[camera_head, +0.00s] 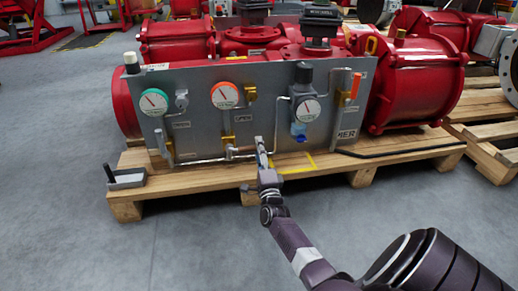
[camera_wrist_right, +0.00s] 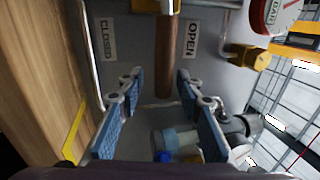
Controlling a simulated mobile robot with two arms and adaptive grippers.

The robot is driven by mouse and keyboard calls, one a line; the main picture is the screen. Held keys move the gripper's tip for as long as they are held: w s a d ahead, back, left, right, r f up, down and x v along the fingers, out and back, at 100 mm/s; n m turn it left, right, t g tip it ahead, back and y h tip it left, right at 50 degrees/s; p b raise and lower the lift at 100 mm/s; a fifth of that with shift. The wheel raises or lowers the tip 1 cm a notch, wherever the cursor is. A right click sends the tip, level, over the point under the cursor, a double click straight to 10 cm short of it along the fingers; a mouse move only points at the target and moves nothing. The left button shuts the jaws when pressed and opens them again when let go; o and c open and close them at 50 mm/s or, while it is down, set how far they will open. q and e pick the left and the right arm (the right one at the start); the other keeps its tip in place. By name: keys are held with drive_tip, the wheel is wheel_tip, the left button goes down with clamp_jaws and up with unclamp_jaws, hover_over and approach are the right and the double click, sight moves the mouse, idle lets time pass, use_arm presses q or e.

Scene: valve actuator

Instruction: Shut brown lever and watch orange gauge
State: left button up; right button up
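The brown lever (camera_wrist_right: 167,55) shows in the wrist view, running down from a yellow valve body between the OPEN and CLOSED labels. My right gripper (camera_wrist_right: 158,85) is open, with one blue-padded finger on each side of the lever's free end; a gap shows on both sides. In the head view my right gripper (camera_head: 262,153) is at the lower middle of the grey panel, and the lever is hard to make out there. The orange gauge (camera_head: 224,96) is above it; its needle seems to point up and left. Part of that gauge (camera_wrist_right: 278,13) shows in the wrist view. My left gripper is out of view.
The grey panel (camera_head: 190,78) also carries a green-rimmed gauge (camera_head: 153,102), a dark regulator gauge (camera_head: 307,110), an orange lever (camera_head: 356,86) and thin pipes. A blue-and-clear bowl (camera_wrist_right: 175,138) is close by the right finger. The wooden pallet (camera_head: 190,179) lies below.

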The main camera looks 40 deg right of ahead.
drive_tip(key=shift+r, duration=0.15)
wheel_tip(320, 180, up, 10)
drive_tip(key=shift+f, duration=0.1)
idle(0.5)
drive_tip(key=shift+c, duration=0.3)
